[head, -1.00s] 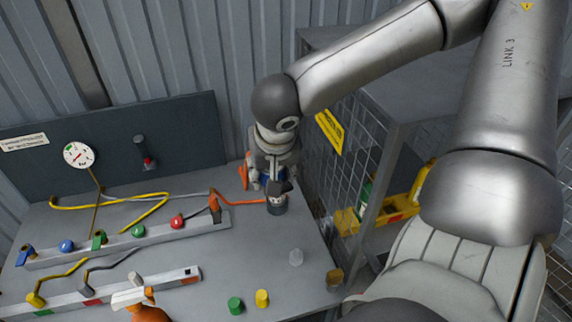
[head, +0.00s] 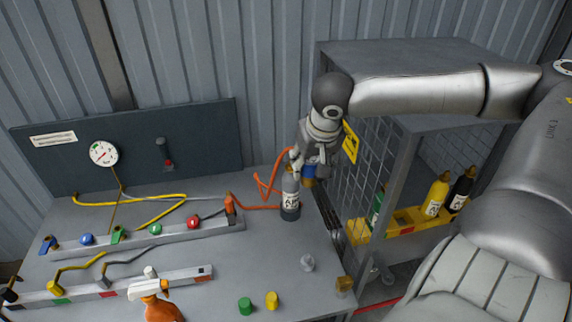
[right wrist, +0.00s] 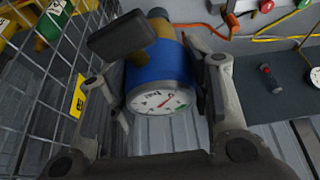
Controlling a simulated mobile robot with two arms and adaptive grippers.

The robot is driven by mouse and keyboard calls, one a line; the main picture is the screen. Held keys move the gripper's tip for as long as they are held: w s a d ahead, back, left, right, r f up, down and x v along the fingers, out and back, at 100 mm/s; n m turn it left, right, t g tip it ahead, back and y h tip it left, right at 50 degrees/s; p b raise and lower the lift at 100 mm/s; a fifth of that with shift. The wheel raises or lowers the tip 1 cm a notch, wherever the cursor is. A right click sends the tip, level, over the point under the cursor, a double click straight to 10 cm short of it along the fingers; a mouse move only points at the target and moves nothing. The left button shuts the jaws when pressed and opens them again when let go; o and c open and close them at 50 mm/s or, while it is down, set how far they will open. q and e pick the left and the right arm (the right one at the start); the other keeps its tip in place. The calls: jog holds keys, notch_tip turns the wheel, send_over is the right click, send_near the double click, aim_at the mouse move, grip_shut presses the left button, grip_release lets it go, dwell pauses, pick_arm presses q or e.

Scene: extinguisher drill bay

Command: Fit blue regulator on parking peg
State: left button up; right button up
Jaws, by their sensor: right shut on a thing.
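My right gripper (head: 307,166) is shut on the blue regulator (head: 309,173), which hangs just right of the top of a grey gas cylinder (head: 290,199). In the right wrist view, the blue regulator (right wrist: 152,68) lies between the fingers of my right gripper (right wrist: 160,82). Its white gauge faces the camera, and a brass part and dark knob show beyond. A dark peg with a red ring (head: 165,153), likely the parking peg, sticks out of the back panel; it also shows in the right wrist view (right wrist: 267,77), empty. My left gripper is not in view.
The bench carries two rails with coloured fittings, hoses, an orange spray bottle (head: 158,303) and loose caps (head: 272,300). A wire-mesh cage (head: 362,170) with cylinders stands close right of the gripper. The back panel (head: 210,150) also bears a gauge (head: 103,153).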

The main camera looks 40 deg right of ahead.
jog(key=shift+s+d+f, duration=0.35)
jog(key=shift+s+f, duration=0.15)
jog(key=shift+f, duration=0.05)
jog(key=shift+s+f+m, duration=0.15)
jog(key=shift+s+f, duration=0.1)
jog(key=shift+f, duration=0.25)
jog(key=shift+s+f+m, duration=0.15)
jog(key=shift+s+f, duration=0.05)
jog(key=shift+f, duration=0.3)
